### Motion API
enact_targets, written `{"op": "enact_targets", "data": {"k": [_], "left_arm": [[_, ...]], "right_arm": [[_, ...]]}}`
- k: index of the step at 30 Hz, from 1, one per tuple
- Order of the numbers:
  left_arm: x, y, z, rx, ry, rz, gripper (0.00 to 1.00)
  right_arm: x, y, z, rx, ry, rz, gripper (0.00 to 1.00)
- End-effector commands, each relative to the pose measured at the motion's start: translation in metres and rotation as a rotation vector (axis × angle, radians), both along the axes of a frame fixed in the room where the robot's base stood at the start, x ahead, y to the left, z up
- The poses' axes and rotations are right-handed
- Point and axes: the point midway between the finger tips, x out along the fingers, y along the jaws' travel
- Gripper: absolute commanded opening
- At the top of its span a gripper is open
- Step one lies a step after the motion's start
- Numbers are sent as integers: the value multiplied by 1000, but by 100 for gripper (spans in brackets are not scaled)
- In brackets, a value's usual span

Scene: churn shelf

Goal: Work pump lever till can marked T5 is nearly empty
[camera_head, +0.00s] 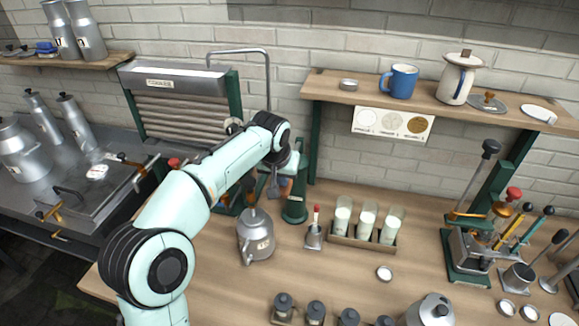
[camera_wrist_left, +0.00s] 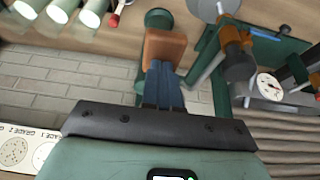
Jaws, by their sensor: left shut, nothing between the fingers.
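My left gripper (camera_head: 284,187) hangs beside a green stand (camera_head: 296,207) at the middle of the bench, its fingers shut and empty. A grey can (camera_head: 257,238) with an unreadable label stands in front of the gripper. No T5 mark is legible. My right gripper is out of view.
A rack with milk-filled glasses (camera_head: 362,245) and a small red-topped tool (camera_head: 315,230) stand right of the can. Several dark-topped jars line the front. A shelf (camera_head: 330,88) with a blue mug (camera_head: 399,81) overhangs the bench. Bare wood lies around the small dish (camera_head: 384,273).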

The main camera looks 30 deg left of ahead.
Motion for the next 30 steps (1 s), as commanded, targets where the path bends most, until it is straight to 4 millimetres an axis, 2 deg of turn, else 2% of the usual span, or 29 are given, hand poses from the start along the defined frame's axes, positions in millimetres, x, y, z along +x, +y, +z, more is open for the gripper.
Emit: {"op": "enact_targets", "data": {"k": [1, 23, 26, 30], "left_arm": [[-2, 0, -11, 0, 8, 1, 0], [-2, 0, -84, 0, 8, 1, 0], [-1, 0, -81, -1, 6, 0, 0], [1, 0, -61, 0, 1, 0, 0]], "right_arm": [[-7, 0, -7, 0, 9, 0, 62], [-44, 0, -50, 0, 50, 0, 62], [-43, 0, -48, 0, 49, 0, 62], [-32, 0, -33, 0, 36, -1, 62]]}}
